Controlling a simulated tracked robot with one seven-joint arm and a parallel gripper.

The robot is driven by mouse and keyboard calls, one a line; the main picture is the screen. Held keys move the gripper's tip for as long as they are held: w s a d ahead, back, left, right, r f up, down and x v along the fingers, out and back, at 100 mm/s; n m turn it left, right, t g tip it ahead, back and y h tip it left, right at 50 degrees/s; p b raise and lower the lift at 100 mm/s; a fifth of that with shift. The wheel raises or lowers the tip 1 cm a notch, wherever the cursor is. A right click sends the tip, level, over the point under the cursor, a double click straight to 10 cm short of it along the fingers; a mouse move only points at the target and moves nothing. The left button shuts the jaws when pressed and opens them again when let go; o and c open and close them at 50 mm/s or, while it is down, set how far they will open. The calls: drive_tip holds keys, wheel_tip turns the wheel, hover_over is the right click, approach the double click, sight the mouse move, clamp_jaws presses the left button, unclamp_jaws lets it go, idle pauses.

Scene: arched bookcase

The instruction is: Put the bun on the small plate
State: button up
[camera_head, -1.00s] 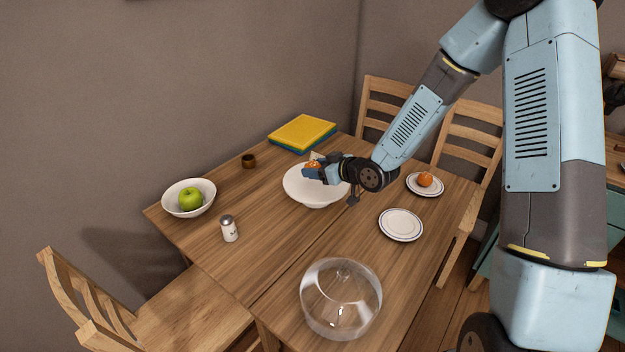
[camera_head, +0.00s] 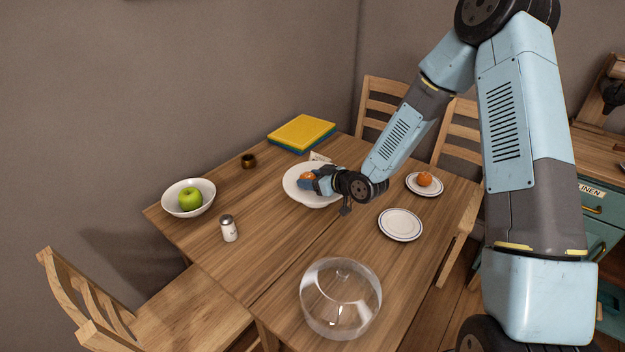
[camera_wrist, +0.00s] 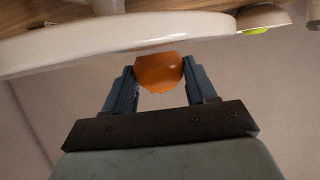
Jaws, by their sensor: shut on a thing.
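The bun (camera_head: 306,176) is round and orange-brown. My gripper (camera_head: 309,178) is shut on it, over the white raised dish (camera_head: 325,200) in the middle of the table. In the wrist view the bun (camera_wrist: 160,72) sits between both fingers, close to the dish's rim (camera_wrist: 120,45); I cannot tell if they touch. A small white plate (camera_head: 400,225) with a dark rim line lies bare on the table, right of the dish. A second small plate (camera_head: 411,188) behind it bears a round orange thing (camera_head: 425,179).
A clear glass dome (camera_head: 340,300) stands at the table's front. A bowl (camera_head: 186,210) with a green apple (camera_head: 190,199), a shaker (camera_head: 229,229) and a brown cup (camera_head: 249,161) are at left. Yellow and blue folded things (camera_head: 302,132) lie at the back. Chairs surround the table.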

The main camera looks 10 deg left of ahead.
drive_tip(key=shift+f, duration=0.2)
drive_tip(key=o, duration=1.1)
drive_tip(key=shift+o, duration=0.2)
drive_tip(key=s+v, duration=0.1)
drive_tip(key=v, duration=1.3)
drive_tip(key=w+d+r+m+t+h, duration=0.1)
drive_tip(key=w+d+r+m+h, duration=0.15)
drive_tip(key=d+r+h, duration=0.55)
drive_tip(key=s+d+r+m+h, duration=0.4)
drive_tip(key=s+d+r+m, duration=0.2)
drive_tip(key=s+d+r, duration=0.7)
wheel_tip(320, 180, up, 2)
drive_tip(key=shift+d+r+g, duration=0.1)
drive_tip(key=shift+d+g, duration=0.25)
drive_tip(key=shift+g, duration=0.05)
drive_tip(key=shift+o, duration=0.2)
drive_tip(key=s+r+m+g, duration=0.1)
drive_tip(key=s+r+m, duration=0.2)
drive_tip(key=s, duration=1)
drive_tip(key=shift+d+r+g+y, duration=0.4)
drive_tip(key=shift+d+r, duration=0.1)
drive_tip(key=shift+r, duration=0.2)
